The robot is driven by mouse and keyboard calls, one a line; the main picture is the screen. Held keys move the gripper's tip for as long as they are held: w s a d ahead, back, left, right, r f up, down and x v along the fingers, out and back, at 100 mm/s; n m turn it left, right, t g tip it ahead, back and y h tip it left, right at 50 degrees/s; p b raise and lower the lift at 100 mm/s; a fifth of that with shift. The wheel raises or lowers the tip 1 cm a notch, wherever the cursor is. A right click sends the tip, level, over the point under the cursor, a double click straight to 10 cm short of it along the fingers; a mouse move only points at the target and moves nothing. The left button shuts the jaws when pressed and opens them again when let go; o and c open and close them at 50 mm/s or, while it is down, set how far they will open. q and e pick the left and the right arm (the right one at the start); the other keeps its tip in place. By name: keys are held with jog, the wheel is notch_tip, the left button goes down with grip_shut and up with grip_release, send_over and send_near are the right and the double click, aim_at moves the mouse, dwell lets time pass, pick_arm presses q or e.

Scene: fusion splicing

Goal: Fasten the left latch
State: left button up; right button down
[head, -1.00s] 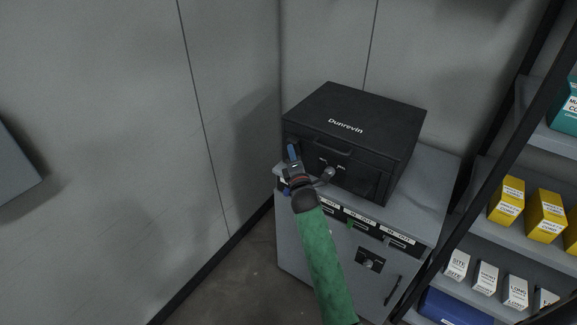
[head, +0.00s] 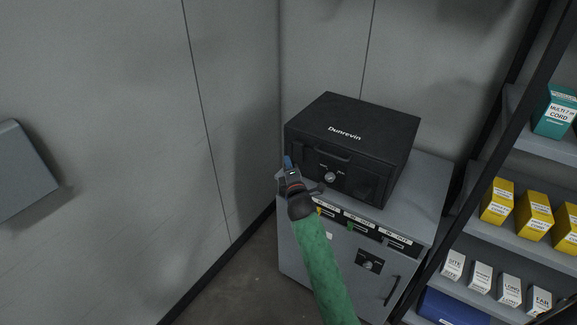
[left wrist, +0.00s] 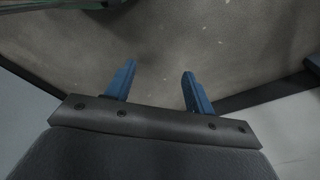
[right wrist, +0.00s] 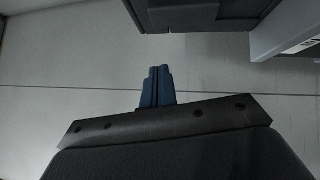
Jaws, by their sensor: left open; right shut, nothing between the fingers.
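A black box marked "Dunrevin" (head: 345,137) sits shut on a grey cabinet, with a handle and a round knob (head: 330,177) on its front. My right gripper (head: 288,161) is at the box's front left corner, with its blue fingertips pressed together. It also shows in the right wrist view (right wrist: 157,72), shut and empty, with a dark edge above. The left latch cannot be made out; my gripper covers that corner. Whether the gripper touches the box cannot be told. My left gripper (left wrist: 160,85) is open and empty over bare floor, outside the head view.
The grey cabinet (head: 430,185) has labelled slots and a handle on its front. A shelf rack with yellow boxes (head: 535,217) and white boxes (head: 481,275) stands close on the right. Walls meet behind the box. Floor (head: 245,290) is clear at the front left.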

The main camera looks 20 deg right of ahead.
pick_arm(q)
notch_tip(320, 180, up, 10)
jog(key=w+d+b, duration=0.2)
jog(key=b, duration=0.1)
jog(key=shift+w+d+r, duration=0.2)
jog(key=shift+w+d, duration=0.1)
jog(key=shift+w, duration=0.05)
pick_arm(e)
jog(key=s, duration=0.9)
jog(key=shift+s+a+f, duration=0.15)
jog(key=shift+s+a, duration=0.1)
jog(key=shift+a, duration=0.1)
